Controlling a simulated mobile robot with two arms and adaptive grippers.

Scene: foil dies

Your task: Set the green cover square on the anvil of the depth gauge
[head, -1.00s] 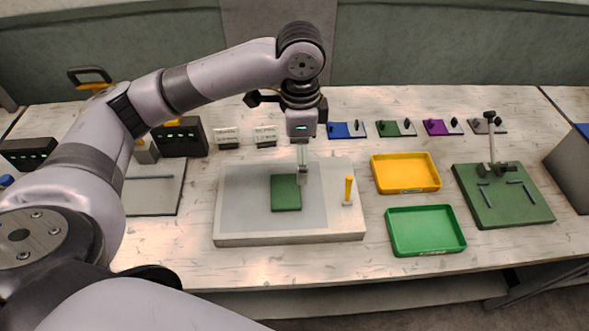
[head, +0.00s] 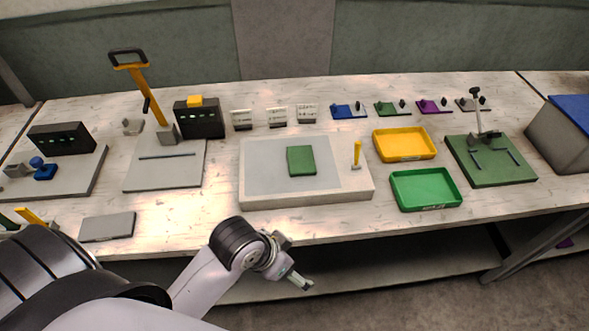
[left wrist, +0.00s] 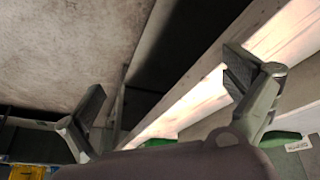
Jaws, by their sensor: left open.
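The green cover (head: 301,160), a flat green rectangle, lies on the grey inset of a wide pale platform (head: 300,199), left of a small yellow post. A green base plate (head: 488,176) with an upright dark-topped post (head: 475,112) stands at the right; it may be the depth gauge, but I cannot tell its anvil. My left gripper (head: 300,283) is in front of the table's front edge, well apart from the cover. In the left wrist view its two fingers (left wrist: 165,88) are spread with nothing between them. My right gripper is not in view.
A yellow tray (head: 404,156) and a green tray (head: 426,206) stand between platform and green base plate. Small coloured plates and white labelled cards line the back. A yellow-handled lever device (head: 146,95) stands left. The table's front edge (head: 330,240) lies behind my gripper.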

